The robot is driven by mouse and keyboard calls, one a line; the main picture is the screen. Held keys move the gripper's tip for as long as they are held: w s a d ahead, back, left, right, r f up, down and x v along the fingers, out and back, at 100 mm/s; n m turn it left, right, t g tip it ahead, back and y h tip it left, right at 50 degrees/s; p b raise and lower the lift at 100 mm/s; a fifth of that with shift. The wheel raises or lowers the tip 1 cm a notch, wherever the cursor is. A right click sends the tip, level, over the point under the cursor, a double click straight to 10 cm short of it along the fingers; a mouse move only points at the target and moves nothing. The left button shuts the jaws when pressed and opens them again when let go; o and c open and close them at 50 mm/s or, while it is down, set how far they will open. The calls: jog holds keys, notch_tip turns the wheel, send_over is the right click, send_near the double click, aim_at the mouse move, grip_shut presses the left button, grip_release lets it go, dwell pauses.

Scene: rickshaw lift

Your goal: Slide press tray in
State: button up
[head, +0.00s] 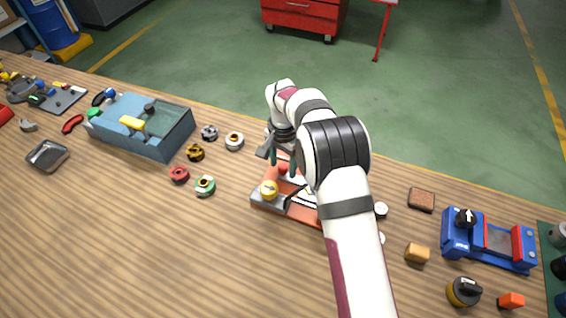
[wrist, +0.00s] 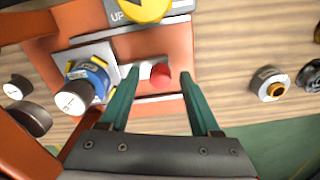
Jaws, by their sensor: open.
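The orange press (head: 310,214) with a grey base edge stands on the bench, partly hidden behind my arm in the head view. Its yellow knob (head: 269,188) is at the left; in the wrist view the yellow knob (wrist: 146,8) is at the top edge, by an "UP" label. A pale tray (wrist: 118,52) lies in the orange frame (wrist: 180,42). It bears a blue round part (wrist: 90,78) with yellow tabs. A red-tipped white handle (wrist: 160,75) is between the teal fingers of my gripper (wrist: 159,80), which are open and apart from it. In the head view my gripper (head: 282,158) is over the press.
Several round parts, including a red one (head: 179,174), lie between bin and press. A blue vise-like fixture (head: 488,240) and small blocks are at the right. The front left bench is clear.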

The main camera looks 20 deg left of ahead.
grip_shut()
jog(key=shift+r, duration=0.1)
dwell(1.2)
